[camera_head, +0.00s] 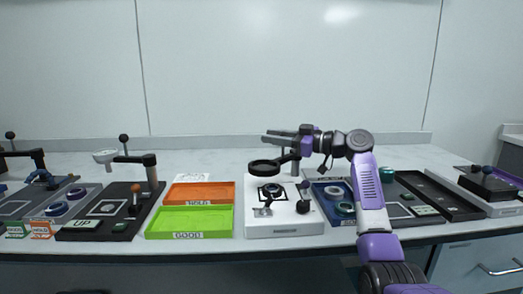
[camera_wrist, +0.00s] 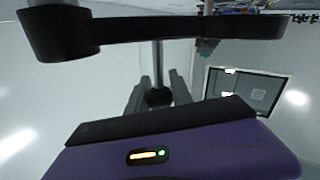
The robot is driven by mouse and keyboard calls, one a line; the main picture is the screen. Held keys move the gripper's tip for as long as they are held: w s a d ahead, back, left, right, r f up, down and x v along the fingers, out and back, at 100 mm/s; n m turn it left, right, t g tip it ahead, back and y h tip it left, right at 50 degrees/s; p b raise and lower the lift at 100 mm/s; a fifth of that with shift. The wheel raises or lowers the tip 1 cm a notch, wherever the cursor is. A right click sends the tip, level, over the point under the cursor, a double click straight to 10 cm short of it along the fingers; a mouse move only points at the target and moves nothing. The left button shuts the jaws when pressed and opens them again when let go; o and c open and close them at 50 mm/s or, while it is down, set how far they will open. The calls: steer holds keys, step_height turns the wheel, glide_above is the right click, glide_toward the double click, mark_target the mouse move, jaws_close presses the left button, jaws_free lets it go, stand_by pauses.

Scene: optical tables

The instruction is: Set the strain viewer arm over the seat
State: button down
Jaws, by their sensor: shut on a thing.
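The strain viewer has a white base (camera_head: 285,229) with a dark square seat (camera_head: 271,192) holding a round piece. Its black arm (camera_head: 284,159) carries a ring-shaped head (camera_head: 263,167) that appears above and slightly left of the seat in the head view. The black arm also crosses the top of the wrist view (camera_wrist: 190,29). My gripper (camera_head: 272,135) is above the viewer. In the wrist view its fingers (camera_wrist: 158,92) are closed around a dark knob on a thin post of the arm. The exact finger contact is hard to see.
An orange tray (camera_head: 201,192) and a green tray (camera_head: 190,221) stand left of the viewer. Other black fixtures stand farther left and right. The wall is behind the table.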

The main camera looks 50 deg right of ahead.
steer(key=shift+s+a+f+n+g+y+b, duration=0.1)
steer(key=shift+s+a+n+g+y+b, duration=0.1)
steer(key=shift+s+n+g+y+b, duration=0.45)
steer(key=shift+s+a+n+g+y, duration=0.15)
steer(key=shift+n+y, duration=0.3)
steer(key=shift+y, duration=0.5)
steer(key=c, duration=1.1)
jaws_free()
steer(key=shift+c, duration=0.2)
steer(key=shift+s+d, duration=0.1)
steer(key=shift+s+d, duration=0.15)
steer(key=shift+s, duration=0.15)
steer(key=p+v, duration=0.1)
steer(key=v, duration=0.6)
